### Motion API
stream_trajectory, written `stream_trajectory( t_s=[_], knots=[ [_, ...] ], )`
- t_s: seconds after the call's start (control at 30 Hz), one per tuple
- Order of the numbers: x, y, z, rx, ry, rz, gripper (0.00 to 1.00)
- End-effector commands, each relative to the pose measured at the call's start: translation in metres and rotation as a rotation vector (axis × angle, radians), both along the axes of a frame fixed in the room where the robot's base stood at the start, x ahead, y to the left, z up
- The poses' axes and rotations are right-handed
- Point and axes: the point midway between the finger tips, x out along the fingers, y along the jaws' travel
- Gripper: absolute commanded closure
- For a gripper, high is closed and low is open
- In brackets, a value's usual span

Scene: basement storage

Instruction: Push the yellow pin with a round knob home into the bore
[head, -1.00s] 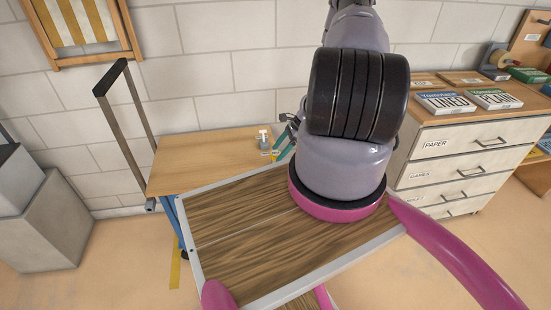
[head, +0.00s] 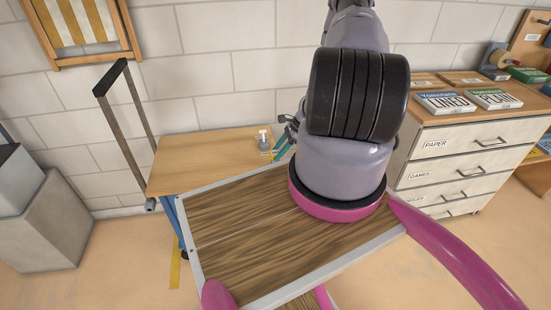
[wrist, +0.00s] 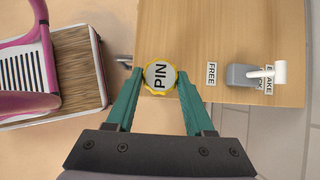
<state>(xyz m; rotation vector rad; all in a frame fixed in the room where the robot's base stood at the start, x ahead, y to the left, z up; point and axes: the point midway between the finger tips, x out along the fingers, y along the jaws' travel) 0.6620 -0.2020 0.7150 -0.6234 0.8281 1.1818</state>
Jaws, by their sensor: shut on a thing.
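The yellow pin's round knob (wrist: 160,77) shows in the wrist view, with a yellow scalloped rim and a grey top marked PIN. My gripper (wrist: 160,82) is shut on the knob, one teal finger on each side. The knob is above the left edge of the wooden bench top in that view. The pin's shaft and the bore are hidden beneath the knob, so I cannot tell how deep the pin sits. In the head view my gripper (head: 281,146) shows only partly, behind my wrist, over the bench.
A grey block with a white lever (wrist: 258,75) stands on the bench (wrist: 210,30), beside a FREE label (wrist: 211,73) and a partly covered label. My wood-topped cart tray is at the left of the wrist view. White drawers (head: 465,160) stand at the right.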

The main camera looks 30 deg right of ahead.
Motion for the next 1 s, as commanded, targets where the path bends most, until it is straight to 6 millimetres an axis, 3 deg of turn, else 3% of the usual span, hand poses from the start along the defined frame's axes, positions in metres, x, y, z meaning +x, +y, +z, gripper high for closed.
stream_trajectory(
  t_s=[1.0],
  knots=[
    [0.0,0.0,0.021,0.0,-0.001,0.001,1.0]
  ],
)
